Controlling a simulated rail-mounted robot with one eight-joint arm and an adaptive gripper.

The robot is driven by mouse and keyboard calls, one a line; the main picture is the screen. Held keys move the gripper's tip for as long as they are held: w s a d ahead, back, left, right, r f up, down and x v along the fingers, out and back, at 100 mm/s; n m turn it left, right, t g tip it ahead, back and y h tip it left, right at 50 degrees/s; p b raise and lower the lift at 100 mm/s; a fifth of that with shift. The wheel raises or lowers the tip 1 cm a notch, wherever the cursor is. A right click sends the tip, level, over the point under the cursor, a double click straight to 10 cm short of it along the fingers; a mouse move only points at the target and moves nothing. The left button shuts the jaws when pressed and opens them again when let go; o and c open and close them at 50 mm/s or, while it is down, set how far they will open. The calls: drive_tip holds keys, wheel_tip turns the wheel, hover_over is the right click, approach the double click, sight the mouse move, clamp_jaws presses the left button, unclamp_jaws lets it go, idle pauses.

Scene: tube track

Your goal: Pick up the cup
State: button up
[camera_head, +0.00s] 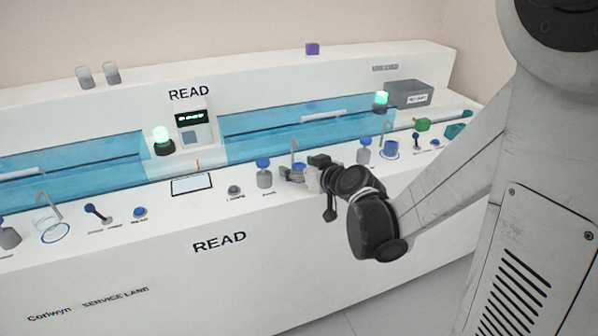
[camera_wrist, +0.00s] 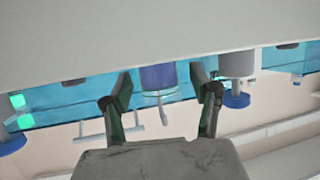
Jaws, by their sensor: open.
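A blue cup (camera_wrist: 158,77) shows in the wrist view, which is upside down, between the two fingers of my gripper (camera_wrist: 161,84). Gaps show on both sides of the cup. How deep the fingers reach around it is hard to tell. In the head view the cup (camera_head: 299,167) is a small blue shape on the white counter under a grey curved spout (camera_head: 293,150), partly hidden by my gripper (camera_head: 303,172). My gripper is open. Another blue cup (camera_head: 390,148) stands farther right.
A blue-capped bottle (camera_head: 264,173) stands close left of my gripper; it also shows in the wrist view (camera_wrist: 237,66). Another blue-capped bottle (camera_head: 364,150) stands to the right. A lever (camera_head: 97,213) and buttons line the counter.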

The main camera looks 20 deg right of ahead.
drive_tip(key=c, duration=1.3)
drive_tip(key=shift+r, duration=0.15)
